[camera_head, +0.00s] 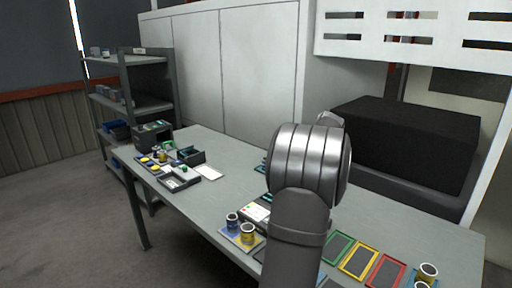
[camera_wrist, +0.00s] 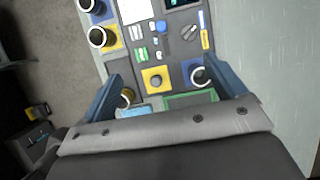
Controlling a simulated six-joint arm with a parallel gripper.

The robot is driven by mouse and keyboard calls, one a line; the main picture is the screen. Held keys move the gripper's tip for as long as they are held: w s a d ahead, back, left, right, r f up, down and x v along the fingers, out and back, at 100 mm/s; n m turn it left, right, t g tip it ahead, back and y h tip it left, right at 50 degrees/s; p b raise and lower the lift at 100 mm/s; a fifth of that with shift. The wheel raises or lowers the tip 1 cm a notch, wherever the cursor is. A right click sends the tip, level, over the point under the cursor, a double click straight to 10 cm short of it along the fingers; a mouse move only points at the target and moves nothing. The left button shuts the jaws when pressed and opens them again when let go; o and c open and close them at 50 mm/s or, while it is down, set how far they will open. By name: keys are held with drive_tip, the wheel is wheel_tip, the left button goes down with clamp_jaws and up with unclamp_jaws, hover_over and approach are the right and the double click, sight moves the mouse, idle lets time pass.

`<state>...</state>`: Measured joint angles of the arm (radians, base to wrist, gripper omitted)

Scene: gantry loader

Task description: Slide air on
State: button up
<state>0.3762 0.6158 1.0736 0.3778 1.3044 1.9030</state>
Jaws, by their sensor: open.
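My gripper (camera_wrist: 163,72) is open in the wrist view, its two blue fingers spread over a dark control panel (camera_wrist: 136,72). Between and beyond the fingers the panel carries a yellow square with a dark round knob (camera_wrist: 156,80), small green and white pieces (camera_wrist: 141,53), a blue piece (camera_wrist: 160,27) and a slanted white piece (camera_wrist: 189,32). A narrow yellow strip (camera_wrist: 205,40) is at the panel's right. Labels are too small to read, so I cannot tell which part is the air slide. In the head view my arm hides the gripper and most of the panel.
Round cups on blue and yellow squares (camera_wrist: 98,37) line the panel's left. In the head view, green, yellow (camera_head: 359,260) and red frames lie at the table's front right. Trays and a dark box (camera_head: 153,135) stand at the far left end. Bare tabletop (camera_head: 400,222) lies right of my arm.

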drive_tip(key=shift+a+n, duration=0.3)
drive_tip(key=c, duration=0.3)
drive_tip(key=a+n, duration=0.1)
drive_tip(key=n, duration=0.1)
drive_tip(key=a+n+h, duration=0.1)
drive_tip(key=n, duration=0.1)
drive_tip(key=a+n+h, duration=0.1)
drive_tip(key=n, duration=0.1)
drive_tip(key=shift+s+a+f, duration=0.15)
drive_tip(key=shift+f, duration=0.1)
drive_tip(key=c, duration=0.5)
drive_tip(key=a+n+h, duration=0.4)
drive_tip(key=a+n, duration=0.2)
drive_tip(key=n, duration=0.8)
drive_tip(key=shift+c, duration=0.2)
drive_tip(key=shift+t, duration=0.3)
drive_tip(key=x, duration=1.6)
drive_tip(key=shift+f, duration=0.2)
